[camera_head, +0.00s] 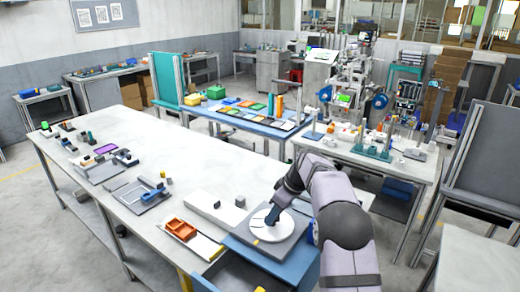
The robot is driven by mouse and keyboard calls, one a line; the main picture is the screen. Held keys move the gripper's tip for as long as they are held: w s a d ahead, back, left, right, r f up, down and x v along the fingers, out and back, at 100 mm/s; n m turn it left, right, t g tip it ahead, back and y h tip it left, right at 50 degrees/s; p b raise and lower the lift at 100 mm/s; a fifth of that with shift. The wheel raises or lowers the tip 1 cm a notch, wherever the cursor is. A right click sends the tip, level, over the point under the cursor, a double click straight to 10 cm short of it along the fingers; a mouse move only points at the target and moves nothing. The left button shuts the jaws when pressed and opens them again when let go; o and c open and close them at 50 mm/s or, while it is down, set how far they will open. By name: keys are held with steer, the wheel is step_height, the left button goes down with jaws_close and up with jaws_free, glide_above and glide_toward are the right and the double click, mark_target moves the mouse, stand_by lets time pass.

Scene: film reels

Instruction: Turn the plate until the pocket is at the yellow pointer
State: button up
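The white round plate (259,229) lies flat on a grey square base near the front right of the long white table. My arm reaches in from the right, and my gripper (271,218) points down at the plate, over it or touching it; I cannot tell which. The gripper's fingers are too small to tell whether they are open or shut. A small yellow mark, perhaps the yellow pointer (256,241), shows at the plate's near edge. I cannot make out the pocket; my gripper and arm hide part of the plate.
Left of the plate are an orange tray (181,229) and a white block (214,207) with small dark cubes. A blue panel (270,262) lies at the table's front edge. Grey trays with small parts (140,196) stand farther left. The table's back middle is clear.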

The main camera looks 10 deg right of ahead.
mark_target(273, 232)
steer(key=m, duration=0.1)
steer(key=m+h, duration=0.1)
steer(key=m, duration=0.1)
steer(key=m+t, duration=0.1)
steer(key=m, duration=0.1)
steer(key=shift+s+a+h+b, duration=0.15)
steer(key=shift+a+h+b, duration=0.1)
steer(key=shift+h+b, duration=0.15)
steer(key=m, duration=0.1)
steer(key=m+h, duration=0.1)
steer(key=m, duration=0.3)
steer(key=shift+a+h, duration=0.25)
steer(key=shift+h, duration=0.15)
steer(key=shift+r+m, duration=0.15)
steer(key=shift+m, duration=0.15)
steer(key=b+v, duration=0.3)
steer(key=v, duration=0.3)
steer(key=w+a+r+n+t, duration=0.1)
steer(key=w+r+n+t, duration=0.4)
steer(key=n, duration=0.7)
steer(key=w+r+n+t+y, duration=0.1)
steer(key=w+r+n+t, duration=0.5)
steer(key=w+r+n, duration=0.3)
steer(key=shift+a+r+n+p, duration=0.35)
steer(key=shift+r+n, duration=0.3)
steer(key=shift+n, duration=1.25)
